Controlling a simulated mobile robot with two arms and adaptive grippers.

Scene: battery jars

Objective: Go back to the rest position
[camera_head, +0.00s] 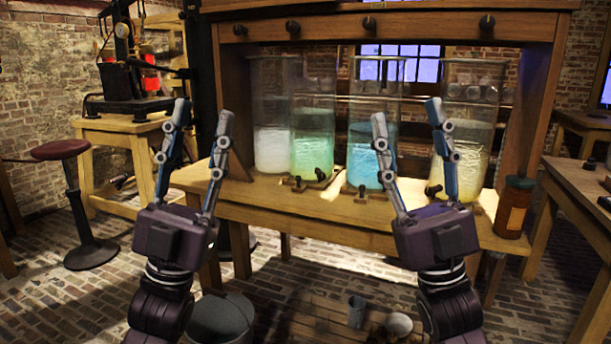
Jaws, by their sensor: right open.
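My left gripper (203,114) is raised in front of the left end of the wooden bench, its fingers pointing up and spread apart with nothing between them. My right gripper (407,113) is raised in front of the right half of the bench, also open and empty. Several glass jars stand on the bench behind the grippers: one with whitish liquid (271,146), one with green liquid (312,150), one with blue liquid (363,158) and one with yellowish liquid (467,152). My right gripper's fingers cover parts of the blue and yellowish jars.
The wooden bench (310,216) has an upper frame with dark knobs. A brown bottle (514,207) stands at its right end. A red-topped stool (60,149) and a machine table are at left. A dark round container (221,318) and small vessels are low in front. Another table (585,190) is at right.

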